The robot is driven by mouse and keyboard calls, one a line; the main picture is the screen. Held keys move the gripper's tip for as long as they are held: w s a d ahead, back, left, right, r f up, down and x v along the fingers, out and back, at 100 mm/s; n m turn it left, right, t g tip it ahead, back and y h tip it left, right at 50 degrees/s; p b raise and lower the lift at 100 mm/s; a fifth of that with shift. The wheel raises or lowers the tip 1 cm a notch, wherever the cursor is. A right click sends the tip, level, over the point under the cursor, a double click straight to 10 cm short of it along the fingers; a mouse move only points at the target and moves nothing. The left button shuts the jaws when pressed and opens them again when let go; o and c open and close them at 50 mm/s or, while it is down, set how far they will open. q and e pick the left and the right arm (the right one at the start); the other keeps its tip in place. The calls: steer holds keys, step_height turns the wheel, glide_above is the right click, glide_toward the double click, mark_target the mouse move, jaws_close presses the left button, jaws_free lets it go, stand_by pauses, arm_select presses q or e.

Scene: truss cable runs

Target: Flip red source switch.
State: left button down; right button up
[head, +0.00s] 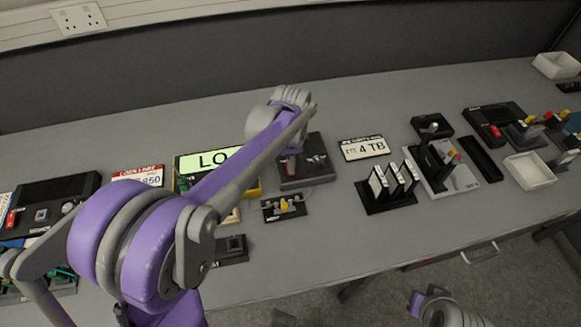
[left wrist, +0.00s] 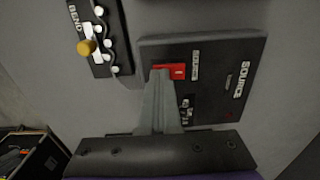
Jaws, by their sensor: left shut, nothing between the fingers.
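The source box (left wrist: 215,85) is a black box labelled SOURCE, seen close up in the left wrist view. Its red switch (left wrist: 178,71) sits in a slot near the box's left edge. My left gripper (left wrist: 160,74) is shut and empty, with its fingertips at the left end of the red switch; I cannot tell whether they touch. In the head view the source box (head: 318,167) lies mid-table, and the red switch (head: 291,166) shows just right of my left arm. My left arm hides part of the box there.
A small black BEND board (left wrist: 99,38) with a yellow knob lies beside the box. A green LO display (head: 205,160) stands to its left.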

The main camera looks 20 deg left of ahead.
arm_select(q)
steer(key=shift+r, duration=0.1)
step_height(320, 180, up, 7)
steer(key=p, duration=0.4)
stand_by(0.4)
stand_by(0.4)
steer(key=s+d+f+n+t, duration=0.1)
steer(key=s+n+t, duration=0.1)
steer(key=s+n, duration=0.3)
steer(key=s+d+f+n+t, duration=0.1)
steer(key=s+n, duration=0.4)
steer(key=s, duration=0.8)
steer(key=shift+s+d+f+n+t, duration=0.35)
steer(key=shift+d+t, duration=0.3)
steer(key=shift+t, duration=0.55)
